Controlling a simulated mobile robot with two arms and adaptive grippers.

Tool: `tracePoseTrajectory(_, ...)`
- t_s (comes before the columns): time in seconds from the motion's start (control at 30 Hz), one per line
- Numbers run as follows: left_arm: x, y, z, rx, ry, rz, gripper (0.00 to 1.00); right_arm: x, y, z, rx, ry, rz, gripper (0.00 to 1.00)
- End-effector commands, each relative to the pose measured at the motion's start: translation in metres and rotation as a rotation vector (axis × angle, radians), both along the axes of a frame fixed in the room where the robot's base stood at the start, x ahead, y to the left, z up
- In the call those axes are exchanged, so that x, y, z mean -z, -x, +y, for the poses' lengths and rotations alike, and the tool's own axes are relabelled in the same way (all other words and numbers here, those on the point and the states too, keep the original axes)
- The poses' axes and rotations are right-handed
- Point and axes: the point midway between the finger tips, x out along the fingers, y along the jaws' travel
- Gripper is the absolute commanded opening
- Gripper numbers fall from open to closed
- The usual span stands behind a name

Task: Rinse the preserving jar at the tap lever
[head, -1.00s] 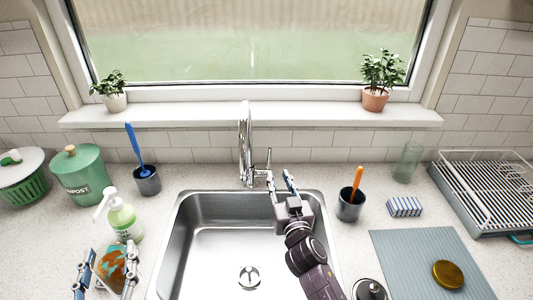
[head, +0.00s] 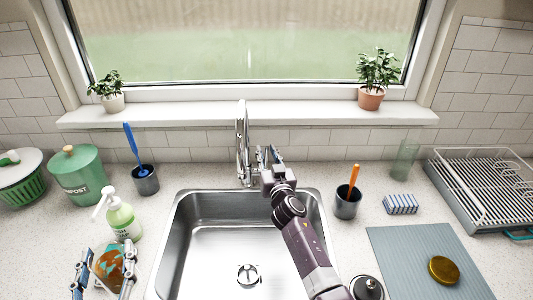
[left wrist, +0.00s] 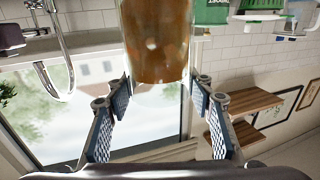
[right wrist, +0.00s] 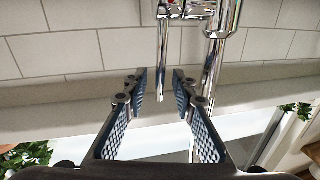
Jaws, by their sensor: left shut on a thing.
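The preserving jar (head: 109,265) looks soiled orange-brown and is at the front left, over the counter beside the sink. My left gripper (head: 104,272) is shut on the jar; the jar also shows between its fingers in the left wrist view (left wrist: 157,40). The chrome tap (head: 243,145) stands behind the sink (head: 225,250). My right gripper (head: 267,156) is at the tap lever and hides most of it in the head view. In the right wrist view the tap lever (right wrist: 162,55) lies between the open fingers (right wrist: 160,90), with gaps visible.
A soap bottle (head: 122,218) and a cup with a blue brush (head: 145,180) stand left of the sink. A cup with an orange handle (head: 347,200) stands right of it. A gold lid (head: 443,270) lies on a grey mat (head: 400,255). The sink basin is empty.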

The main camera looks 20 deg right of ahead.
Motion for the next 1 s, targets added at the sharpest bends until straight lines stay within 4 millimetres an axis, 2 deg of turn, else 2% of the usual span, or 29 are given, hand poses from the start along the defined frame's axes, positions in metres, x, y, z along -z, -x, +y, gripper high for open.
tracePoseTrajectory(0.37, -0.0006, 0.0000, 0.0000, 0.000, 0.000, -0.003, 0.02, -0.0001, -0.0036, -0.0002, 0.000, -0.001, 0.000, 0.24)
tracePoseTrajectory(0.6, -0.0006, 0.0000, 0.0000, 0.000, 0.000, -0.003, 0.02, 0.0000, -0.0034, -0.0001, 0.000, -0.001, 0.000, 0.00)
tracePoseTrajectory(1.0, 0.0012, 0.0000, 0.0000, 0.000, 0.000, -0.002, 0.02, 0.0011, -0.0033, 0.0000, 0.000, 0.000, -0.001, 0.00)
